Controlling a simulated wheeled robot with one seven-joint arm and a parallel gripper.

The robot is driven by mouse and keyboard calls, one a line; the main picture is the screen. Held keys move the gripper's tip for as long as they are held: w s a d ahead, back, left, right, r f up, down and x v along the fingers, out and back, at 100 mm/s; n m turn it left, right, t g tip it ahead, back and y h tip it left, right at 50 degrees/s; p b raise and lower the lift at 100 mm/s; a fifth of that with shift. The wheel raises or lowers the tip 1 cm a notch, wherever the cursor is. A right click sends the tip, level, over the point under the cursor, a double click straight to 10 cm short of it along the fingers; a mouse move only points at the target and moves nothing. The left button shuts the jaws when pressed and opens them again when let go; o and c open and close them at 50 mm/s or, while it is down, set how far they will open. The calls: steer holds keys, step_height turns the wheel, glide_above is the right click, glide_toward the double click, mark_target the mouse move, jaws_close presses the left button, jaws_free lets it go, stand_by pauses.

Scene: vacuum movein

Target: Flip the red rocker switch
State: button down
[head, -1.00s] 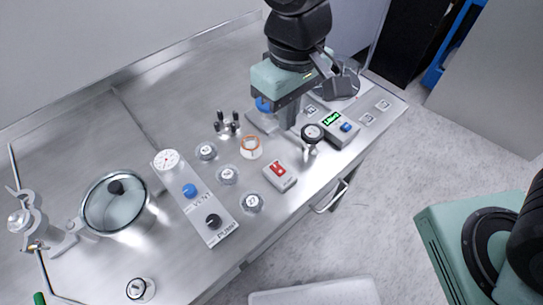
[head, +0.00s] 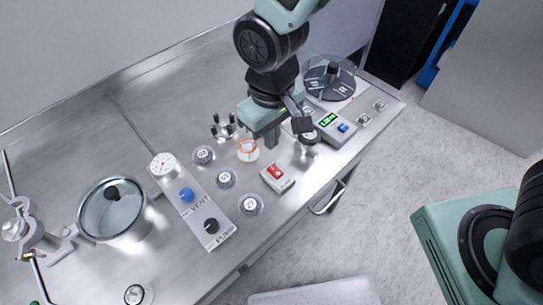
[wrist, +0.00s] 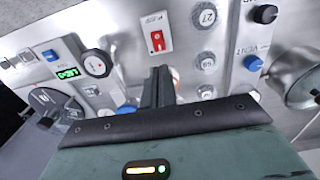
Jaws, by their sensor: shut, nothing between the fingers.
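The red rocker switch (head: 277,173) sits in a small white box on the steel bench, near its front edge. In the wrist view the red rocker (wrist: 157,40) is upright in the picture, just beyond my fingertips. My gripper (head: 271,143) is shut and empty, pointing down behind the switch box in the head view. Its closed fingers show in the wrist view (wrist: 161,72), in line with the switch and apparently apart from it. The height of the fingertips above the bench is hard to tell.
Several numbered round knobs (head: 226,179) stand left of the switch. A white ring-topped piece (head: 247,150) is close to my gripper. A gauge (head: 302,143) and a display box (head: 330,122) stand to the right. The vent and pump panel (head: 196,207) is farther left.

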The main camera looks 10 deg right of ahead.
mark_target(272, 168)
step_height(272, 168, down, 8)
steer(key=shift+f+p, duration=0.1)
steer(key=shift+p, duration=0.5)
steer(key=shift+f, duration=0.15)
steer(key=shift+s+d+r+p, duration=0.3)
steer(key=shift+s+d, duration=0.15)
steer(key=shift+s, duration=0.2)
stand_by(0.3)
